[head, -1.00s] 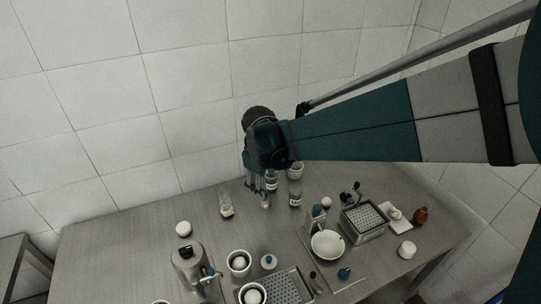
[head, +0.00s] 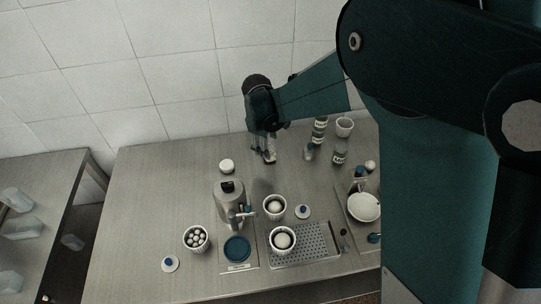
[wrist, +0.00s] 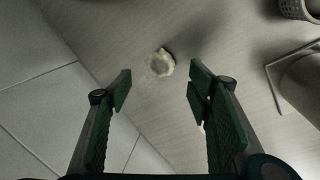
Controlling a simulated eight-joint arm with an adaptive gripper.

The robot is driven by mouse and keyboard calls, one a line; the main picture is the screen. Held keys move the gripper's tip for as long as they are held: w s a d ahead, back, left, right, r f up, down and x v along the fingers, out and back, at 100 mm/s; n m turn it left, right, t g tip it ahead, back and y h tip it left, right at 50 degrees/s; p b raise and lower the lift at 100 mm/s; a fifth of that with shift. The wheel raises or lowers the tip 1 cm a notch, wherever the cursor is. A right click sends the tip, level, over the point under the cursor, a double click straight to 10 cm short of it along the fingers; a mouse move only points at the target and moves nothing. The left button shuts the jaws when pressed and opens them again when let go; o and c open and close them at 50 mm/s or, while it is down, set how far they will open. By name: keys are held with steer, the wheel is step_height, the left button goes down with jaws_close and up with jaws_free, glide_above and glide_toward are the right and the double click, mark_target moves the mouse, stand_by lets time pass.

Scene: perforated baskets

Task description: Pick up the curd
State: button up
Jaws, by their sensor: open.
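A pale, roughly round lump (wrist: 160,63), which looks like the curd, lies on the table just beyond my fingertips in the wrist view. It seems to be the white round thing (head: 226,166) behind the metal machine in the head view. My gripper (wrist: 158,88) is open and empty, its two green fingers apart with the lump ahead of the gap. In the head view my gripper (head: 264,160) hangs near the table's back edge, to the right of the lump. A small pale clear item shows by its fingers, partly hidden.
The metal machine (head: 229,196) stands in front of the lump. Perforated cups (head: 274,207) and a drip tray (head: 310,247) are further forward. Bottles (head: 340,157) stand right of my gripper. The wall (head: 180,115) is close behind; the table's left side is clear.

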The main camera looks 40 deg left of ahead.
steer(key=shift+x, duration=1.3)
steer(key=shift+x, duration=2.6)
steer(key=shift+s, duration=0.1)
steer(key=c, duration=1)
